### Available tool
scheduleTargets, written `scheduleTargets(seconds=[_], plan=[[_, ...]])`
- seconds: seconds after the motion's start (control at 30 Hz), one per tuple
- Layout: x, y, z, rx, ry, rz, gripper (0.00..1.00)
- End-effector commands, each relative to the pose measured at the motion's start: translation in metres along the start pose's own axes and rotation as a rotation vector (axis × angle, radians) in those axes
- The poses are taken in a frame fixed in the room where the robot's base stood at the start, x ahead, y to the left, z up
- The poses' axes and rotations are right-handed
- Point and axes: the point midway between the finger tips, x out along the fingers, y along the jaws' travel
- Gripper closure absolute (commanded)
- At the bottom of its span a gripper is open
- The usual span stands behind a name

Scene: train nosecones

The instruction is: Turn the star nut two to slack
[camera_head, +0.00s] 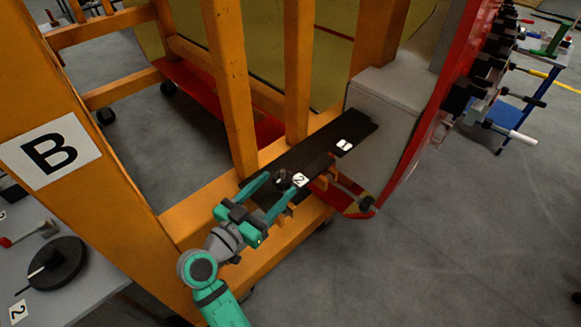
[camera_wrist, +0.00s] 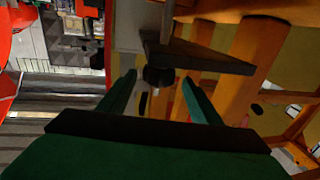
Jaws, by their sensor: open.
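A dark star nut (camera_head: 282,177) sits on a black plate (camera_head: 318,145), right beside the white label "2" (camera_head: 300,180). My teal gripper (camera_head: 278,188) is open, and its two fingers reach toward this nut from the lower left. In the wrist view, a black knob (camera_wrist: 159,77) shows between my two open fingers (camera_wrist: 158,84), with a gap on each side. I cannot tell from this view how deep the knob sits between the fingertips. A white label "1" (camera_head: 344,145) lies further up the same plate.
Orange frame posts (camera_head: 230,85) rise close behind my gripper. A grey block (camera_head: 385,110) and a red-edged panel (camera_head: 435,95) stand to the right. A grey table (camera_head: 60,300) marked "2" is at lower left.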

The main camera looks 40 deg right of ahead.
Motion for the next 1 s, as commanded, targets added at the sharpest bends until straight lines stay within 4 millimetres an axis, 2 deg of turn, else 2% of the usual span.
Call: scheduleTargets(seconds=[0.2, 0.4, 0.6, 0.87, 0.93, 1.0], plan=[[0.042, 0.001, 0.000, 0.000, 0.000, 0.005, 0.42], [0.070, 0.003, 0.000, 0.000, 0.000, 0.007, 0.42], [0.082, 0.003, -0.001, 0.000, 0.000, 0.007, 0.42], [0.082, 0.003, 0.000, 0.000, 0.000, 0.005, 0.42], [0.082, 0.003, 0.000, 0.000, 0.000, 0.005, 0.53], [0.082, 0.003, 0.000, 0.000, 0.000, 0.005, 0.70]])
